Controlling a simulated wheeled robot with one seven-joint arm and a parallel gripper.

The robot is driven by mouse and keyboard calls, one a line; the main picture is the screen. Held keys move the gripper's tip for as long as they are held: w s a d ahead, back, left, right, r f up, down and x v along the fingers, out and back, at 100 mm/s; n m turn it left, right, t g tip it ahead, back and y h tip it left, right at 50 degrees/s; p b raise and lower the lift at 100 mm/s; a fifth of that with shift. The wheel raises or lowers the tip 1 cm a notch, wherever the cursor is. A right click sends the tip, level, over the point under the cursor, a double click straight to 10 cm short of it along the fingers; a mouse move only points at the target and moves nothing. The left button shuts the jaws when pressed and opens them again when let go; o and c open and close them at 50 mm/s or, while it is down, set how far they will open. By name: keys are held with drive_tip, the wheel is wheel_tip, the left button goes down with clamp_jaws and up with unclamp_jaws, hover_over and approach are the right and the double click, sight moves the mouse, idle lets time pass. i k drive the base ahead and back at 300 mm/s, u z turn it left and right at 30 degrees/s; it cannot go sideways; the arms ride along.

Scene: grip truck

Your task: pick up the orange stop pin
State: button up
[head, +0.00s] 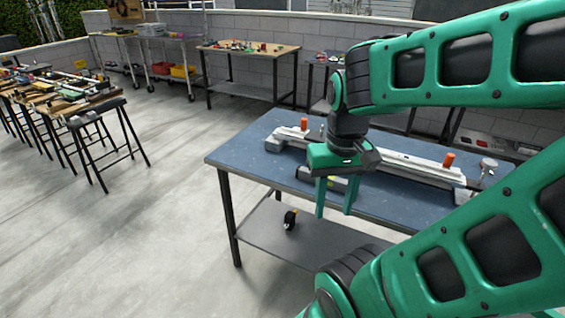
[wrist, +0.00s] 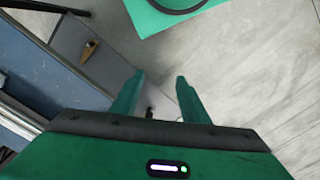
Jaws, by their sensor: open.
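Two orange pins stand upright on the pale rail (head: 410,163) on the blue workbench (head: 236,154). One orange pin (head: 304,124) is at the rail's left end, the other orange pin (head: 448,160) near its right end. I cannot tell which is the stop pin. My gripper (head: 335,212) is open and empty, fingers pointing down at the bench's front edge, between the two pins in the picture and apart from both. In the wrist view my gripper (wrist: 159,80) has nothing between its fingers, and neither pin shows.
A small black and yellow item (head: 290,219) sits on the bench's lower shelf (head: 262,235). A dark block (head: 308,174) lies by the rail, partly behind my gripper. Another table (head: 245,50) stands at the back, cluttered benches (head: 70,95) at the left. The floor left of the workbench is clear.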

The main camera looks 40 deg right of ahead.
sight(450, 158)
drive_tip(key=z, duration=2.15)
